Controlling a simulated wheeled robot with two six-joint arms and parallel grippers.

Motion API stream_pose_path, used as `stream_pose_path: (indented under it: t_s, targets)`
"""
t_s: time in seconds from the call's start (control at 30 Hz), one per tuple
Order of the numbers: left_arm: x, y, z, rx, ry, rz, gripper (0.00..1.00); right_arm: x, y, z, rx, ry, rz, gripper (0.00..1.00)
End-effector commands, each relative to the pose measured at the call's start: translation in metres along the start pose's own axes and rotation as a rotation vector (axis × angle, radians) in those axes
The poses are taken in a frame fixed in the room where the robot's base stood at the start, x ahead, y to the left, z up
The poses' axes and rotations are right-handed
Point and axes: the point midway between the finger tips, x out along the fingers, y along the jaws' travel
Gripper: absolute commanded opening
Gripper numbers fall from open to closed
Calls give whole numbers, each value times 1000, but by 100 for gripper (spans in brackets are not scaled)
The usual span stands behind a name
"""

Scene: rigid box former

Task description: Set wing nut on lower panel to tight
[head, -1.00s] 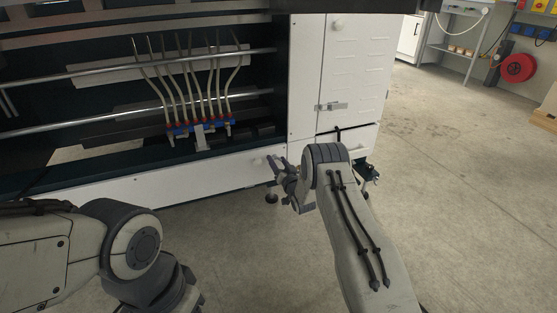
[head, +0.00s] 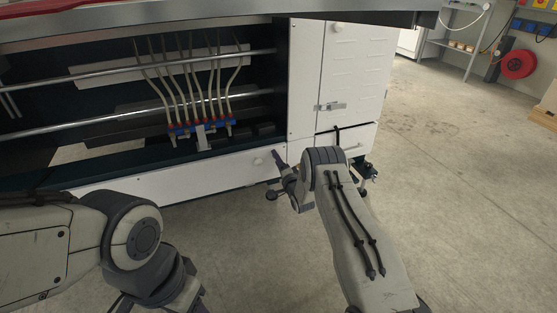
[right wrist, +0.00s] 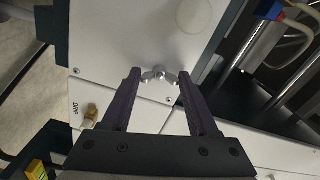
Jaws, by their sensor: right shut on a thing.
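The wing nut (right wrist: 160,75) is a small silvery part with two wings in the right wrist view, on the edge area of the white lower panel (right wrist: 120,35). My right gripper (right wrist: 159,76) has its two dark fingers on either side of it, shut on its wings. In the head view the lower panel (head: 190,178) is the long white strip under the machine's opening. My right gripper (head: 280,163) is at its right end and hides the wing nut there. My left gripper (head: 160,303) is low at the bottom edge, partly cut off, away from the panel.
Hoses with red and blue fittings (head: 200,127) hang in the opening. A latched white door (head: 350,75) stands above right. A brass fitting (right wrist: 91,112) is near a "DRIP" label.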

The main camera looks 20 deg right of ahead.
Motion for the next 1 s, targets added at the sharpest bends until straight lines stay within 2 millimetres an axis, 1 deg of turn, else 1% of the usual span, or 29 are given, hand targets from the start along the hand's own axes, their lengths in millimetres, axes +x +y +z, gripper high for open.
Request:
stream_pose_path:
  t_s: [0.2, 0.4, 0.63, 1.0]
  targets:
    - [-4, 0, 0, 0, 0, 0, 50, 0, 1, 0, 151, 2, 2, 4]
    - [-5, 0, 0, 0, 0, 0, 50, 0, 1, 0, 238, 2, 2, 4]
    - [-6, 0, 0, 0, 0, 0, 50, 0, 1, 0, 283, 2, 2, 4]
    - [-6, 0, 0, 0, 0, 0, 50, 0, 1, 0, 290, 1, 2, 4]
